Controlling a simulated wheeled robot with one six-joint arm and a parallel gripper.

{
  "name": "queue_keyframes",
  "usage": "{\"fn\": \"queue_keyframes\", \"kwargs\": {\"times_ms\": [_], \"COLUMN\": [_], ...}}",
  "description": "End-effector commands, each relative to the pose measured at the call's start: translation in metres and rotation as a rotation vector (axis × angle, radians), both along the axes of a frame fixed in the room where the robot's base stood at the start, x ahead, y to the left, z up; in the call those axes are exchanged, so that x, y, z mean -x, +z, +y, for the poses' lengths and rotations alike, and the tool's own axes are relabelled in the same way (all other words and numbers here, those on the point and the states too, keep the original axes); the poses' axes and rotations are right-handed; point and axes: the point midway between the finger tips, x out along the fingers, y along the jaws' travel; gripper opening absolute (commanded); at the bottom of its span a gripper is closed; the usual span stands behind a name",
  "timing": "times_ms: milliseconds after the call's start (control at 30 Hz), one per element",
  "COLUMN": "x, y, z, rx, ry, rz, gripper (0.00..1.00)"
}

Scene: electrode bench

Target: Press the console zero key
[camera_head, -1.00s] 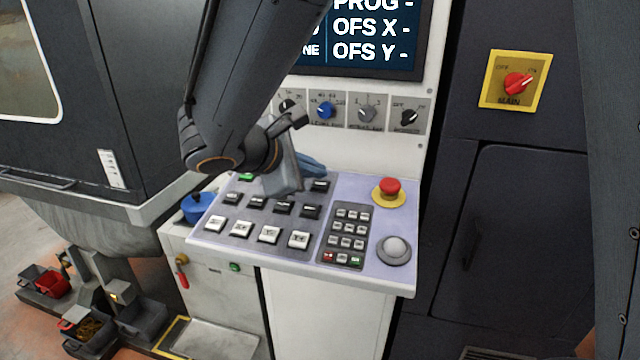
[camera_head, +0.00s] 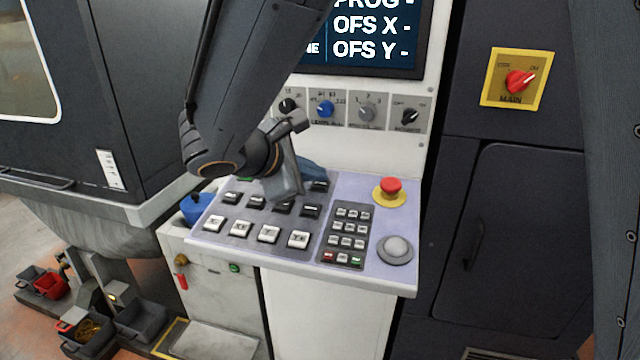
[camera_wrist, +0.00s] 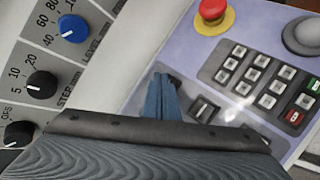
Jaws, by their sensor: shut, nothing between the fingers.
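The console panel (camera_head: 222,243) is a sloped pale lilac board with rows of black keys and white keys. One white key (camera_head: 298,239) is at the right end of the front row; the key labels are too small to read, so I cannot tell which key is zero. A numeric keypad (camera_head: 348,236) is to the right, with a red and a green key in its bottom row; it also shows in the wrist view (camera_wrist: 262,85). My gripper (camera_head: 312,170) is shut and empty over the panel's back keys. Its blue fingers (camera_wrist: 162,92) appear beside a dark key (camera_wrist: 204,109). My wrist hides some back keys.
A red emergency button (camera_head: 390,187) on a yellow base and a grey round knob (camera_head: 395,249) stand at the panel's right. Rotary dials (camera_head: 325,109) line the upright face behind, under a screen (camera_head: 375,40). A blue object (camera_head: 196,207) is at the panel's left.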

Motion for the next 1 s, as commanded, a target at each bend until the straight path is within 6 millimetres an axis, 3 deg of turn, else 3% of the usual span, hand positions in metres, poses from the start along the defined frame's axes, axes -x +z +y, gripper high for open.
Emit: {"fn": "queue_keyframes", "kwargs": {"times_ms": [733,1000], "x": [-0.0010,0.0010], "y": [-0.0054,0.0040], "z": [-0.0005,0.0002], "rx": [0.000,0.000], "ry": [0.000,0.000], "rz": [0.000,0.000], "gripper": [0.00,0.00]}}
